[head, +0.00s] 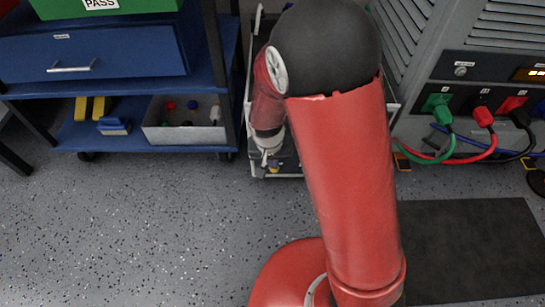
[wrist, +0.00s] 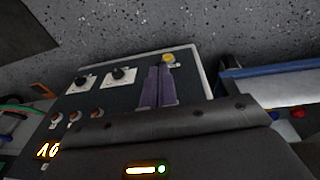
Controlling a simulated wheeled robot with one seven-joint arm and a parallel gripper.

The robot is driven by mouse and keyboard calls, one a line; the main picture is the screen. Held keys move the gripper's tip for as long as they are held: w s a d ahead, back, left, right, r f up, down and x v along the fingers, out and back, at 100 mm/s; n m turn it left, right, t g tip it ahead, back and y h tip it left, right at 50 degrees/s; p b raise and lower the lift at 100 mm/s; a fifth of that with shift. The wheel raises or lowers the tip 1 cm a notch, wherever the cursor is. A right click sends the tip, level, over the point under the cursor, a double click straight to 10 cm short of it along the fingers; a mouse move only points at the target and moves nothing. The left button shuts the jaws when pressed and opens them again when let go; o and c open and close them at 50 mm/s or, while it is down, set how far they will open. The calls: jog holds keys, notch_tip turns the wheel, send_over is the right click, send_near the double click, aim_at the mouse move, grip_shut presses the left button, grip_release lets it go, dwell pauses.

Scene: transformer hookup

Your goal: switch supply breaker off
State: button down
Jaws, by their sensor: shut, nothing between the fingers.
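In the wrist view, my gripper (wrist: 160,70) shows as two purple-grey fingers side by side, shut and empty, over a dark panel (wrist: 98,95). Its tips are close to a small round yellow part (wrist: 168,58) near the panel's edge; I cannot tell if they touch. In the head view, my gripper (head: 267,156) points down over the equipment behind my arm. No part can be told for certain as the supply breaker. Two black rotary knobs on white plates, a left one (wrist: 81,81) and a right one (wrist: 120,75), sit on the panel.
Several red-tipped parts (wrist: 73,117) line the panel. A grey cabinet (head: 460,60) with green, red and black plugged cables stands right. A blue shelf cart (head: 110,85) with a bin stands left. A dark mat (head: 465,250) lies on open floor.

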jog(key=shift+f+b, duration=0.9)
jog(key=shift+f, duration=0.6)
jog(key=shift+w, duration=0.1)
